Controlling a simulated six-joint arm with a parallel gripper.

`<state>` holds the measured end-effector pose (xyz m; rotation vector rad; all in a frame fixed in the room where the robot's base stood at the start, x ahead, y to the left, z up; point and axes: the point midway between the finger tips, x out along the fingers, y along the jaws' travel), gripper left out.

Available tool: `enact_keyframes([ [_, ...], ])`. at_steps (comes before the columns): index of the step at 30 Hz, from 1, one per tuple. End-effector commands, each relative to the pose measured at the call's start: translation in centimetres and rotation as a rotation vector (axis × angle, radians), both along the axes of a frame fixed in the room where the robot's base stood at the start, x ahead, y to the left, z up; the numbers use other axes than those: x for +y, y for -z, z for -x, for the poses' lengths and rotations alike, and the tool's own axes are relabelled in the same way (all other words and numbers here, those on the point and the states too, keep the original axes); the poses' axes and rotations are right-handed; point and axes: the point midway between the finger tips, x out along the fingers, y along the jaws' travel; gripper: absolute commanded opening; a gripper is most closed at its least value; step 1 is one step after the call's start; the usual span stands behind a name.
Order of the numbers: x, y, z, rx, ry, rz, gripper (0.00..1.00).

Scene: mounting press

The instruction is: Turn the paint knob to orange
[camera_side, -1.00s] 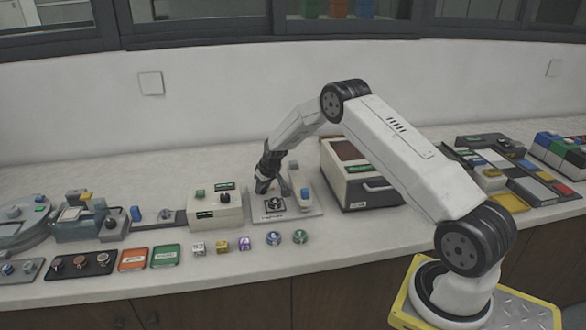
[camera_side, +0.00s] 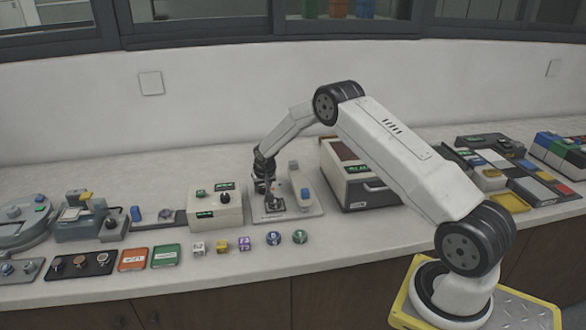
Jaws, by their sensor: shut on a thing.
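My gripper (camera_side: 271,197) points down over a light grey plate (camera_side: 303,212) in the middle of the counter. Its fingers are shut on a small dark piece (camera_side: 274,205) on that plate, partly hidden by the fingers. I cannot tell whether this piece is the paint knob. A beige box (camera_side: 229,214) just left of the plate has a black knob (camera_side: 225,186) and green labels; my gripper is apart from it. No knob setting or orange mark is readable at this size.
A beige and dark machine (camera_side: 362,185) stands farther right. Several small dice and round tokens (camera_side: 273,238) lie in front. Bare counter lies along the front edge.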

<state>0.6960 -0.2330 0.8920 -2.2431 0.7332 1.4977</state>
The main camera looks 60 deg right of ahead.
Motion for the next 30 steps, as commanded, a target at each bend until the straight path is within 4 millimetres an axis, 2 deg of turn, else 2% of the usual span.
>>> enact_keyframes([
  [17,0.09,0.06,0.05,0.003,0.03,-0.002,0.0],
  [18,0.09,0.06,0.05,0.003,0.03,-0.002,0.46],
  [20,0.1,0.06,0.05,0.004,0.03,-0.002,0.65],
  [21,0.08,0.06,0.04,0.003,0.03,-0.001,0.78],
  [30,0.04,0.02,0.02,0.001,0.029,-0.001,0.78],
])
